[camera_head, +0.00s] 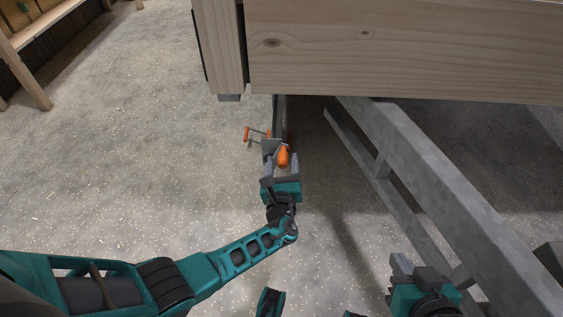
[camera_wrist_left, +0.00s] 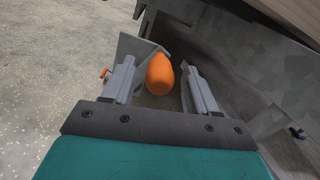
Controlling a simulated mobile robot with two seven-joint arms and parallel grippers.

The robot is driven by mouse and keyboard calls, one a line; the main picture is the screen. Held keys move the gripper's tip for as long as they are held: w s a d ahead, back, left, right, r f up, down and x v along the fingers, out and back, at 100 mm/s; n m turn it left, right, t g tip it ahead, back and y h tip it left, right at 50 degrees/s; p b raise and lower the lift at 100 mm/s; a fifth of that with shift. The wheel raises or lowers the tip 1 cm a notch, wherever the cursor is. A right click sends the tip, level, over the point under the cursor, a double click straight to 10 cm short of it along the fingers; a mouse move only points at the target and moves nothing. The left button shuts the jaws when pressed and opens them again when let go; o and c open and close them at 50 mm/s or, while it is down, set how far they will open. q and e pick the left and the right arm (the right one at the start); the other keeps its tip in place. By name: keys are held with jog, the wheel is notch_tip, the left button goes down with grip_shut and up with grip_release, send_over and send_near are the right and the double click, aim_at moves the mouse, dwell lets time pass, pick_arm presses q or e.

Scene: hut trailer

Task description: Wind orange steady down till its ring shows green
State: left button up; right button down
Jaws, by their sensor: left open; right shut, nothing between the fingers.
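An orange handle (camera_head: 283,157) of the steady stands under the corner of the wooden hut. My left gripper (camera_head: 281,163) is open, with one finger on each side of this handle. In the left wrist view the orange handle (camera_wrist_left: 160,75) stands between the spread fingers, with visible gaps at both sides. A second orange handle (camera_head: 247,134) sticks out to the left behind a grey bracket (camera_head: 271,147); it also shows small in the left wrist view (camera_wrist_left: 104,73). No coloured ring can be made out. My right gripper (camera_head: 402,262) is shut and empty, low at the right.
The wooden hut wall (camera_head: 400,50) overhangs the steady. A grey steel drawbar (camera_head: 430,180) runs from under it toward the lower right, between the steady and the open space beyond. A wooden bench (camera_head: 30,50) stands at the far left. The speckled floor (camera_head: 130,150) at left is clear.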

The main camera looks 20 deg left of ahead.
pick_arm(q)
jog(key=shift+c, duration=0.4)
grip_shut()
